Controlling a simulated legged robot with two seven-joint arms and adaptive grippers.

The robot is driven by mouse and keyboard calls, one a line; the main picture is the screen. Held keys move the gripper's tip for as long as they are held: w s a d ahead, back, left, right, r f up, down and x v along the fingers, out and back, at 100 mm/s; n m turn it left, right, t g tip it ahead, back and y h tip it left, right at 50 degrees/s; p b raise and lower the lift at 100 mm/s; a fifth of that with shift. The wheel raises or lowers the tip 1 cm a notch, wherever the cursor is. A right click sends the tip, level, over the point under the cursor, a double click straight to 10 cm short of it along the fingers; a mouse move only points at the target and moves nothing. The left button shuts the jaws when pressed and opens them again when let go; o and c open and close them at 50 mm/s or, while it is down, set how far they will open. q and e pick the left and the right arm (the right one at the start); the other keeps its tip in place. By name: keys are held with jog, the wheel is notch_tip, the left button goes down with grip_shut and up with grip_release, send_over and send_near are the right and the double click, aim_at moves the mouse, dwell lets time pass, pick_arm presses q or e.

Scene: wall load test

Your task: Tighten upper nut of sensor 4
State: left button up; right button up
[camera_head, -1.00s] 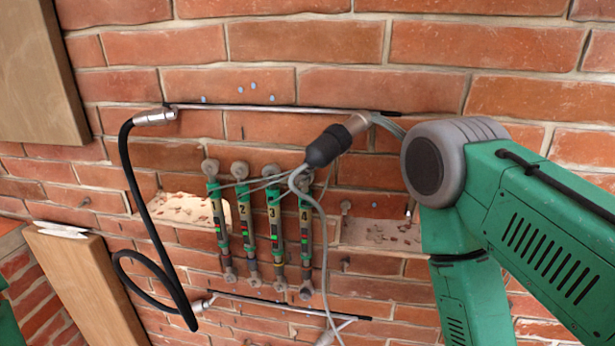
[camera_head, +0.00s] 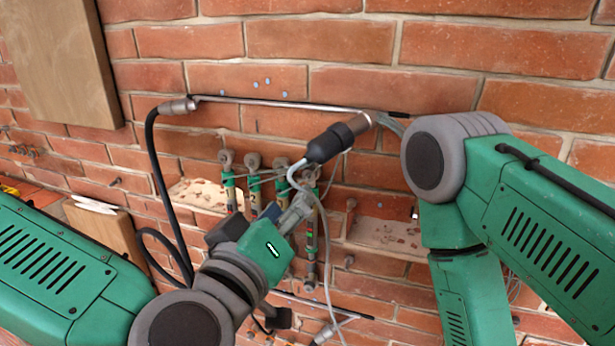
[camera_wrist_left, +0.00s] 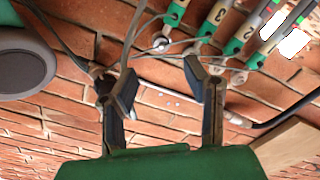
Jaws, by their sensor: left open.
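Sensor 4 (camera_head: 311,245) is the rightmost of several upright green sensors on the brick wall. Its upper nut (camera_head: 312,176) shows at its top, partly behind thin grey cables. My left gripper (camera_head: 299,211) reaches in from the lower left, in front of the sensors, and hides parts of them. In the left wrist view my left gripper (camera_wrist_left: 162,87) has its fingers apart with nothing between them. There the leftmost sensor (camera_wrist_left: 177,12) ends in a round nut (camera_wrist_left: 160,43), just beyond the fingertips and apart from them. My right arm is at the right; its gripper does not show.
A black and metal connector (camera_head: 335,140) with grey cables hangs close above sensor 4. A thin horizontal rod (camera_head: 285,103) and a black cable (camera_head: 158,180) are nearby. Wooden boards (camera_head: 62,60) stand at the left. A broken-out brick ledge (camera_head: 385,235) is to the right.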

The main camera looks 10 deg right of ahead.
aim_at(307, 179)
pick_arm(q)
jog(key=x, duration=0.6)
jog(key=shift+w+d, duration=0.15)
jog(key=shift+w, duration=0.2)
jog(key=shift+w+d, duration=0.2)
jog(key=shift+w, duration=0.55)
jog(key=shift+d, duration=0.15)
jog(key=shift+d+f, duration=0.1)
jog(key=shift+d, duration=0.05)
grip_shut()
